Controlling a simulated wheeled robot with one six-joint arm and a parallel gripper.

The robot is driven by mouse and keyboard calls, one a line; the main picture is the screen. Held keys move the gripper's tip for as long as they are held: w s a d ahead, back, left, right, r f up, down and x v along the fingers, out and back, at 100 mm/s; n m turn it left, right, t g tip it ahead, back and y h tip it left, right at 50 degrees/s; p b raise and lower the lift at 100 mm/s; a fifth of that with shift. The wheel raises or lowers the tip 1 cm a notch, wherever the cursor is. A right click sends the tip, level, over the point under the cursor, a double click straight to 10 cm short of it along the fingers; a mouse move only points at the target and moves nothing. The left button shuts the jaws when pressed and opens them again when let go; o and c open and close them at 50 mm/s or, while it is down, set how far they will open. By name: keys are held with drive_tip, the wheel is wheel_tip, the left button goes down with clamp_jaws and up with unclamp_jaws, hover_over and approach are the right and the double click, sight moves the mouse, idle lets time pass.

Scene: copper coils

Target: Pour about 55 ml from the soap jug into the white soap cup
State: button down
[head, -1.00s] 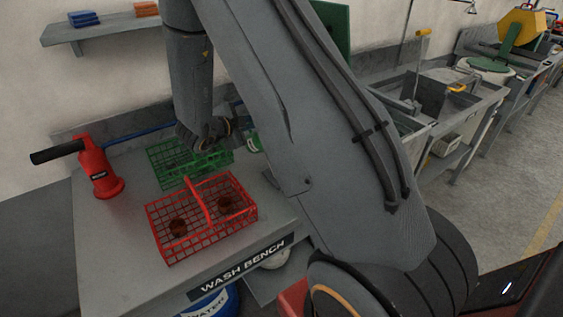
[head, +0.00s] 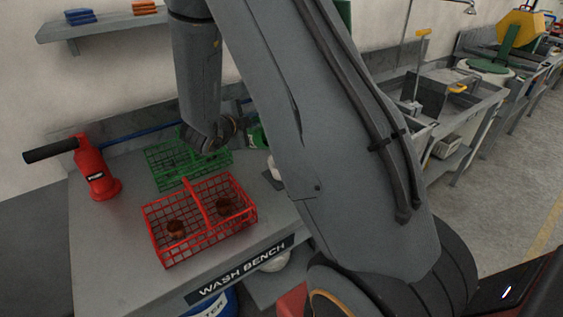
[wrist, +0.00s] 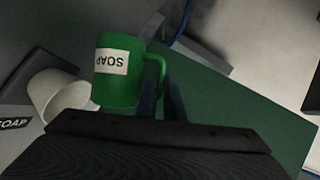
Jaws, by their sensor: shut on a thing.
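The green soap jug (wrist: 118,70) with a white SOAP label fills the upper left-middle of the wrist view. My gripper (wrist: 162,95) is shut on its handle, at the jug's right side. The label reads upside down in that view. The white soap cup (wrist: 58,92) is just left of the jug, close to its lower left side, and looks tilted in this turned view. I cannot tell whether they touch or whether liquid flows. In the head view a strip of the green jug (head: 255,136) shows beside my arm, which hides my gripper and most of the cup.
On the wash bench (head: 110,245) stand a red wire basket (head: 200,219) with brown coils, a green wire basket (head: 165,160) behind it, and a red pump-like tool (head: 97,170) at left. A SOAP placard (wrist: 14,123) is near the cup. The bench's front left is clear.

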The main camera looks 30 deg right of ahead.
drive_tip(key=shift+s+d+r+m+b, duration=0.15)
drive_tip(key=shift+s+r+m+b, duration=0.2)
drive_tip(key=shift+s+m+b, duration=0.1)
drive_tip(key=shift+s+r+t, duration=0.15)
drive_tip(key=shift+r+t, duration=0.05)
drive_tip(key=shift+t, duration=0.2)
idle(0.6)
drive_tip(key=shift+s+d+r+m+t+b, duration=0.25)
drive_tip(key=shift+s+m+b, duration=0.15)
drive_tip(key=shift+s+b, duration=0.3)
drive_tip(key=shift+s+d+r+m+t+b, duration=0.2)
drive_tip(key=shift+s+m+b, duration=0.15)
drive_tip(key=shift+s+b, duration=0.3)
idle(0.5)
